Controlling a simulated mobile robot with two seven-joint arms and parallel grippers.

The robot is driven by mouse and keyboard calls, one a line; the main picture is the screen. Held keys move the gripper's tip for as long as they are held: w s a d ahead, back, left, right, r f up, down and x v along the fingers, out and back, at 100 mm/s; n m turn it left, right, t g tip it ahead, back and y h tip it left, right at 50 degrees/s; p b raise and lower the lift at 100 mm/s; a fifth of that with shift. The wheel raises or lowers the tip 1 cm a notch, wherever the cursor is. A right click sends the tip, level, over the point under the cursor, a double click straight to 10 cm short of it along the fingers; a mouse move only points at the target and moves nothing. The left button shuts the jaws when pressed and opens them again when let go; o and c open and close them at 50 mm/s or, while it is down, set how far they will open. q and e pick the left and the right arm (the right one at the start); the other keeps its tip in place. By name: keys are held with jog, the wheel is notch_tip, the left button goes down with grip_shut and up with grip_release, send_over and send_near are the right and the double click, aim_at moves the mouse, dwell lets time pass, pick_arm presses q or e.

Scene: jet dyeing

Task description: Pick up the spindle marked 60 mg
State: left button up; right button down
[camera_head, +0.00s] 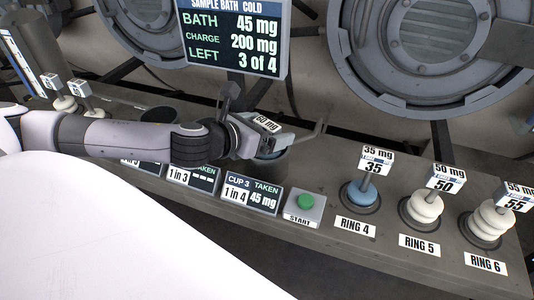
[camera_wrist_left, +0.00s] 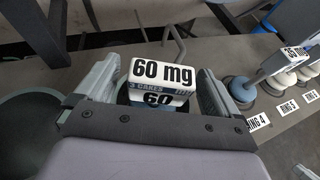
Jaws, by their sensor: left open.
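The spindle marked 60 mg (camera_head: 267,124) has a white block label on top and blue below. It stands at a dark round holder on the bench, largely hidden by my left gripper (camera_head: 265,142). In the left wrist view the spindle's label (camera_wrist_left: 162,72) faces the camera, reading 60 mg and 60. My left gripper is open, with one finger on each side of the label block. A narrow gap shows on both sides. The spindle's lower part is mostly hidden by the label and the gripper's palm. My right gripper is not in view.
Spindles marked 35 mg (camera_head: 370,175), 50 mg (camera_head: 432,200) and 55 mg (camera_head: 495,215) stand to the right on rings 4 to 6. A green start button (camera_head: 306,202) and cup displays (camera_head: 250,196) sit in front. A bent metal bar (camera_head: 312,136) is close beside the gripper.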

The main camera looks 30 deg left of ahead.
pick_arm(q)
jog(key=shift+x, duration=1)
jog(key=c, duration=1.8)
jog(key=shift+r, duration=0.1)
